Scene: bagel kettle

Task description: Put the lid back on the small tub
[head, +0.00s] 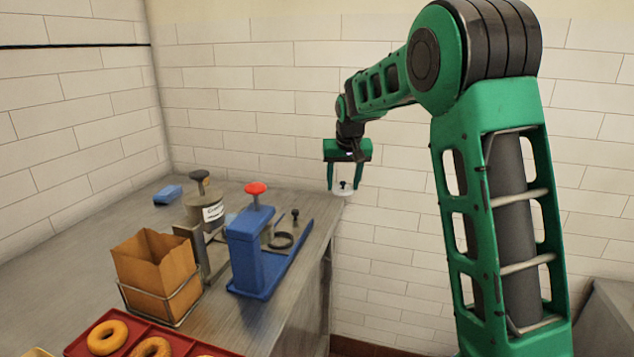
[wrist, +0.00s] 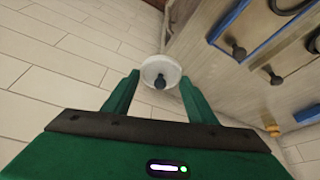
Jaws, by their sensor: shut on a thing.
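My gripper (head: 343,190) is shut on a small white round lid (head: 344,191) with a dark knob, held between its two fingertips near the far right corner of the counter. In the wrist view the lid (wrist: 153,68) sits between the fingertips of my gripper (wrist: 160,78), with its dark knob toward the camera. I cannot make out an open small tub for certain in either view.
A red tray (head: 140,330) holds bagels in front. Tiled walls stand behind.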

